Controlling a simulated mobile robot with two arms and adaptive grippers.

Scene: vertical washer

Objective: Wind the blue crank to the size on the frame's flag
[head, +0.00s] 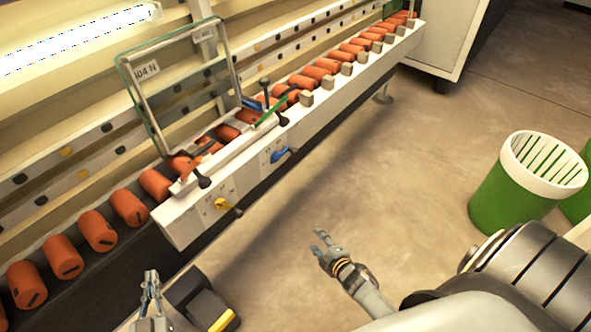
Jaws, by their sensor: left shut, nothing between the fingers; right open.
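The blue crank (283,155) is on the front face of the white machine housing, right of a yellow crank (226,206). A tall metal frame (151,108) with a clear pane stands on the machine. A white label (147,70) on it appears to read "104 N", its left edge unclear. Size marks by the crank are too small to read. My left gripper (151,284) is shut and empty at the bottom, below and left of both cranks. My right gripper (321,241) is open and empty over the floor, below and right of the blue crank, apart from it.
Orange cylinders (98,230) line the long conveyor. Black-knobbed levers (265,83) and a green bar (270,111) stick up from the housing. A green bin with a white rim (515,184) stands at right. The floor between is clear.

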